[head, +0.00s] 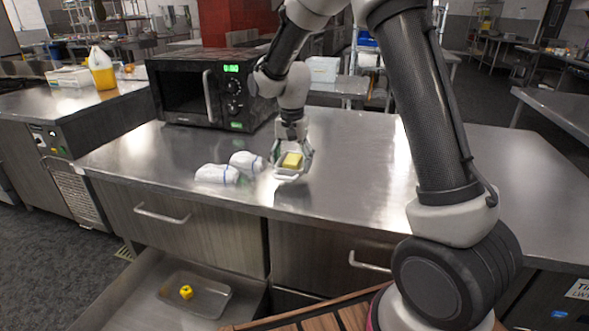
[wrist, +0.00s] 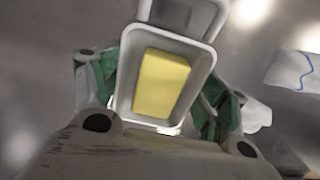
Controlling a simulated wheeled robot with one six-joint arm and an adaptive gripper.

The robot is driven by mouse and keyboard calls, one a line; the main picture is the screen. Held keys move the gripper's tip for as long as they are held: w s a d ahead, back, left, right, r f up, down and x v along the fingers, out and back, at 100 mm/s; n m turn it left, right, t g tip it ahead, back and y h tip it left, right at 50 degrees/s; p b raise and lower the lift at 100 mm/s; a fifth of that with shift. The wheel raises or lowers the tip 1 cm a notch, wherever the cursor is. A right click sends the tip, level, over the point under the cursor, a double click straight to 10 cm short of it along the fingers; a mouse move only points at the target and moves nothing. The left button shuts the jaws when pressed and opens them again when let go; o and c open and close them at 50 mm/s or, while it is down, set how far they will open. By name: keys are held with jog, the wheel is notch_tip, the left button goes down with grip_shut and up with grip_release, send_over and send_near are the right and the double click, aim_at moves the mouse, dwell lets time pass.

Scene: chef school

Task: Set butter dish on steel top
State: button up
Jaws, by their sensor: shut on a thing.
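The butter dish is a small white rectangular dish with a yellow block of butter in it. In the head view the butter dish (head: 289,175) is at the front part of the steel top (head: 345,165). In the wrist view the dish (wrist: 206,47) lies between my fingers, with the butter upright in the middle. My gripper (head: 291,165) is shut on the dish from above, with green pads at its sides (wrist: 165,90). I cannot tell whether the dish touches the steel top or hangs just above it.
White rolled cloths (head: 228,170) lie just left of my gripper. A black microwave (head: 212,90) stands behind on the left. An open drawer below holds a tray (head: 215,296) with a yellow item (head: 186,292). The steel top to the right is clear.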

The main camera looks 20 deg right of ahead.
aim_at(292, 171)
jog(key=shift+f, duration=1.55)
jog(key=o, duration=1.2)
jog(key=shift+f, duration=0.1)
jog(key=shift+c, duration=0.2)
